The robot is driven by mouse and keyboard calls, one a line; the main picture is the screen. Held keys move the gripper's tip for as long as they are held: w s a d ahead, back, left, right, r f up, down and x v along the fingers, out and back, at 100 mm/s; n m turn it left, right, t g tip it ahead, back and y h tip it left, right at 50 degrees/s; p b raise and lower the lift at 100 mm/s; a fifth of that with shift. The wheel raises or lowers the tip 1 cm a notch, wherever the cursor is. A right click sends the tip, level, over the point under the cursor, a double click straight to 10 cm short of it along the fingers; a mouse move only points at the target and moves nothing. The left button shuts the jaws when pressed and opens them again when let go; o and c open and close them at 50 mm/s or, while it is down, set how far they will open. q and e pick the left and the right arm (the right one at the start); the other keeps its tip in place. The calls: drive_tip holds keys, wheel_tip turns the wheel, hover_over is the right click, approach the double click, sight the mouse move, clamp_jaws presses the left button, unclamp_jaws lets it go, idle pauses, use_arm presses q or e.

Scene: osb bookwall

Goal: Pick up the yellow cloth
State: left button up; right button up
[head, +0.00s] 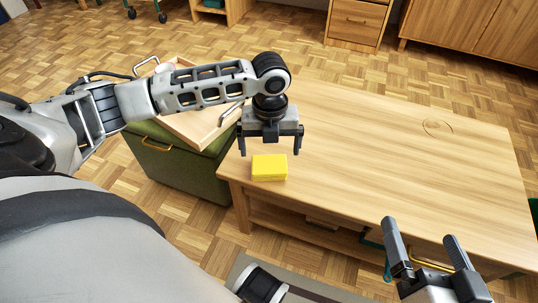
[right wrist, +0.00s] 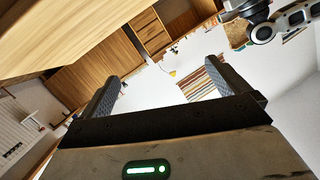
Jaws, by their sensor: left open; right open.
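The yellow cloth (head: 269,167) is a small, thick, block-like folded piece. It lies on the near left corner of the wooden table (head: 400,150) in the head view. My left gripper (head: 270,152) is open, pointing down, just above and behind the cloth, with its fingers spread to either side. It looks empty; I cannot tell its exact height over the cloth. My right gripper (head: 428,258) is open and empty at the table's near edge, lower right. In the right wrist view its two fingers (right wrist: 165,90) stand apart with nothing between them. The cloth is not clearly visible there.
A green ottoman (head: 180,165) with a wooden tray (head: 192,128) on top stands left of the table. A thin ring-like item (head: 438,127) lies at the table's far right. Wooden cabinets (head: 355,22) stand at the back. The tabletop's middle is clear.

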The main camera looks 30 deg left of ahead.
sight(269, 164)
use_arm(q)
wheel_tip(269, 164, down, 4)
drive_tip(key=b, duration=0.3)
drive_tip(key=shift+s+a+f, duration=0.1)
drive_tip(key=shift+f, duration=0.7)
drive_tip(key=shift+r, duration=0.1)
drive_tip(key=c, duration=1)
use_arm(e)
drive_tip(key=shift+a+r+m+t+y, duration=0.4)
drive_tip(key=shift+r+m+y, duration=0.1)
drive_tip(key=shift+r+y, duration=0.1)
